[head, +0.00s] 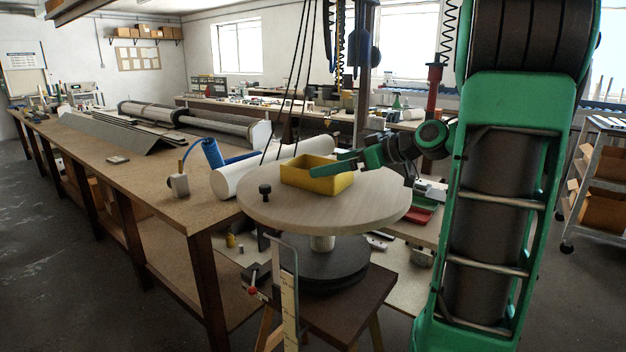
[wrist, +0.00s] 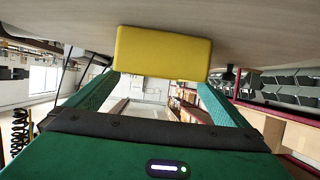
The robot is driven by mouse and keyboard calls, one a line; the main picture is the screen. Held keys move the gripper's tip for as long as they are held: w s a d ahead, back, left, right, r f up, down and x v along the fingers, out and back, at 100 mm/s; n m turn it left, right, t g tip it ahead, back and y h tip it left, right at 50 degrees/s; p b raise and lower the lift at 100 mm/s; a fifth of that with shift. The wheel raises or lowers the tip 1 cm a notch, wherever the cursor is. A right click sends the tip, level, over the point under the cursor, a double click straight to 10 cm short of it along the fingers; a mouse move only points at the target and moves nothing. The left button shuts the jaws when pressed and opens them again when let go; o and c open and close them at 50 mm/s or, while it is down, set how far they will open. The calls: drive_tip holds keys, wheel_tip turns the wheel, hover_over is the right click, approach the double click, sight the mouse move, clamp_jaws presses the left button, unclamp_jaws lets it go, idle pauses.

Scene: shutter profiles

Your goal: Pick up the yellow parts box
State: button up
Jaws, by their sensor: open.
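The yellow parts box (head: 300,182) is an open-topped tray sitting upright on the round wooden turntable top (head: 380,206). My gripper (head: 327,164) reaches in from the right, its green fingers apart at the box. In the wrist view one yellow face of the box (wrist: 162,52) fills the gap ahead of my open gripper (wrist: 160,82), with a fingertip close to each side. I cannot tell whether the fingers touch it.
A black knob (head: 265,191) stands on the turntable's left edge. Dark cables hang behind the turntable. A shelf cart (head: 597,180) stands far right.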

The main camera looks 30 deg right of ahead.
drive_tip(key=shift+x, duration=3.25)
drive_tip(key=shift+d+f, duration=0.1)
drive_tip(key=c, duration=0.8)
